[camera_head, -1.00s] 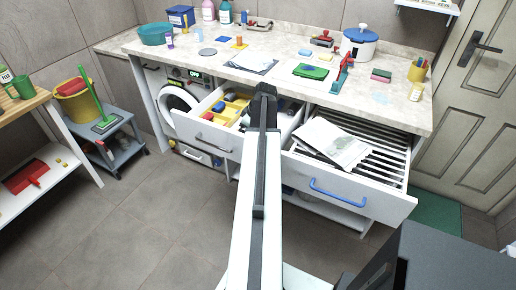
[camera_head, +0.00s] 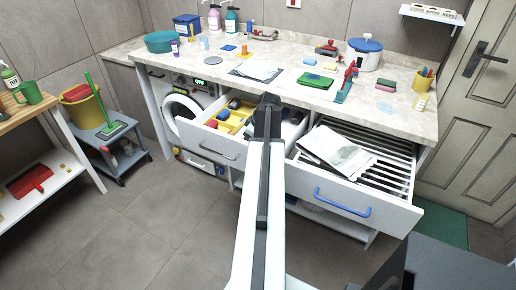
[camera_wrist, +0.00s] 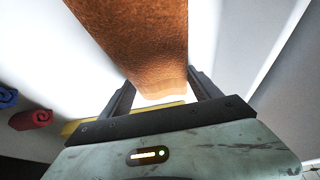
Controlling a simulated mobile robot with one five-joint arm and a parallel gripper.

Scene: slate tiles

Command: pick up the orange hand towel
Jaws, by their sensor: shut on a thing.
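The orange hand towel (camera_wrist: 140,35) fills the upper middle of the wrist view as a textured brown-orange band. Its lower end lies between the two fingers of my gripper (camera_wrist: 163,92), which is shut on it. In the head view my gripper (camera_head: 268,102) is over the right part of the open left drawer (camera_head: 209,140). The towel cannot be made out there, hidden by my arm.
A blue roll (camera_wrist: 7,96) and a red roll (camera_wrist: 31,119) lie left of my gripper. The open right drawer (camera_head: 330,189) holds a slatted rack and a newspaper (camera_head: 337,152). The cluttered counter (camera_head: 290,92) stands behind the drawers.

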